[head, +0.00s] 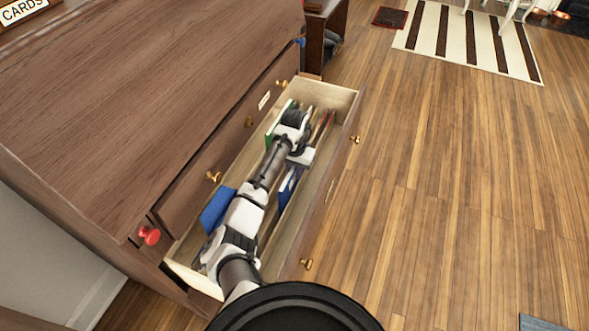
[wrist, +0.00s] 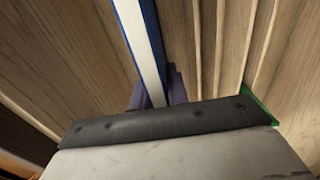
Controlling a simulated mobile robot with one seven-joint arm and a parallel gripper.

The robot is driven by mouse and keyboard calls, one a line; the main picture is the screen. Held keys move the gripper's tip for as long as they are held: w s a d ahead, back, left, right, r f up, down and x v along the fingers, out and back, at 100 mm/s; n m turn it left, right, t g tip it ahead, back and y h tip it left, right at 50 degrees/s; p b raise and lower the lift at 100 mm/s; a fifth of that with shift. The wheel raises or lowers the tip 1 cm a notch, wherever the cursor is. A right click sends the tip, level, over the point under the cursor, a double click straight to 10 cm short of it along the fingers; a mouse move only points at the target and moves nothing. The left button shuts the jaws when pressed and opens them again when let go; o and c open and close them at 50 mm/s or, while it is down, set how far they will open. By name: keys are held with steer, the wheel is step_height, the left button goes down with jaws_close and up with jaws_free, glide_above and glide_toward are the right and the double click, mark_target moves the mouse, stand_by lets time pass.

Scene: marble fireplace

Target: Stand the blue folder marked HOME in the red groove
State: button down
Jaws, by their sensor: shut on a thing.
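My gripper (wrist: 158,98) is shut on a blue folder with a white edge (wrist: 143,45), which runs away from the fingers in the wrist view. In the head view this blue folder (head: 289,186) is inside the open drawer, below and right of my arm. No HOME marking can be read. A second blue folder (head: 217,207) leans at the drawer's near left side. Thin red edges (head: 325,128) at the far right inside the drawer look like the red groove, partly hidden by my arm. The gripper's fingertips are hidden in the head view.
The open wooden drawer (head: 346,103) has wooden walls around my arm. A green folder (head: 279,120) stands at its far left, close to my wrist.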

steer(key=shift+f, duration=0.4)
steer(key=c, duration=1.3)
jaws_free()
step_height(320, 180, up, 9)
steer(key=p, duration=0.8)
steer(key=shift+p, duration=0.35)
steer(key=shift+d, duration=0.1)
